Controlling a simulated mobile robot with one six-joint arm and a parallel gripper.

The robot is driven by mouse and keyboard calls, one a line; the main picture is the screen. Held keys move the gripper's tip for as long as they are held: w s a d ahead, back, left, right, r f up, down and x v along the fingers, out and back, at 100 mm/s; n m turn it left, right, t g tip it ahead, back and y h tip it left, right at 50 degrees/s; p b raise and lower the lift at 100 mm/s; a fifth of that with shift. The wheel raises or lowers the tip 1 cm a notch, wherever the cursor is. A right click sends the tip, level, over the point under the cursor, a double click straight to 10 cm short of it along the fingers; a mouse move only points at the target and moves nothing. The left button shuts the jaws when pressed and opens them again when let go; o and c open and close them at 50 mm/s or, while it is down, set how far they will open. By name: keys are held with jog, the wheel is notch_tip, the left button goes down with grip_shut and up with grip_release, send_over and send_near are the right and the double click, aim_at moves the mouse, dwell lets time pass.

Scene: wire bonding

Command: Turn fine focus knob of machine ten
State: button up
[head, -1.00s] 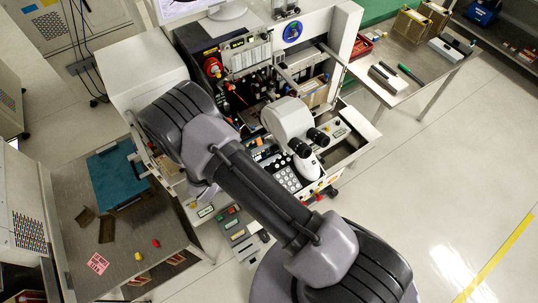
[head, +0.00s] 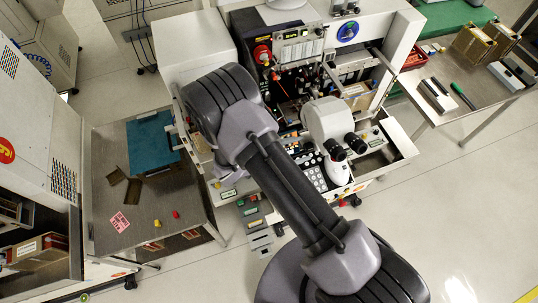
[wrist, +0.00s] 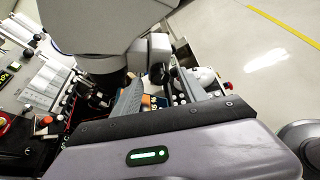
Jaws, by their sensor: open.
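Machine ten is the wire bonder (head: 385,25) with a white microscope head (head: 325,118) and two black eyepieces. In the wrist view, the white microscope head (wrist: 105,22) fills the top, close beyond my gripper (wrist: 158,90). My gripper is open, with its two grey fingers apart and nothing seen held between them. A small dark round part (wrist: 158,73) under a white block shows just beyond the finger gap. I cannot tell whether it is the fine focus knob. In the head view my arm hides my gripper and part of the machine front.
A keypad (head: 313,175) and a control panel sit below the microscope. A side table with a teal mat (head: 150,145) stands left. A workbench (head: 480,100) with boxes and tools stands right. The floor at right is clear.

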jog(key=b+v, duration=0.1)
jog(key=v, duration=1.5)
jog(key=shift+b, duration=0.4)
jog(key=shift+s+a, duration=0.1)
jog(key=shift+s, duration=0.05)
jog(key=w+d+f+m+b, duration=0.1)
jog(key=w+d+f, duration=0.1)
jog(key=d, duration=0.3)
jog(key=w+d+f+m+t+b, duration=0.1)
jog(key=w+d+f, duration=0.1)
jog(key=d, duration=0.3)
jog(key=w+d+f+m+t+b, duration=0.1)
jog(key=w+d+f, duration=0.1)
jog(key=w+d, duration=0.1)
jog(key=shift+d+f, duration=0.25)
jog(key=shift+d, duration=0.65)
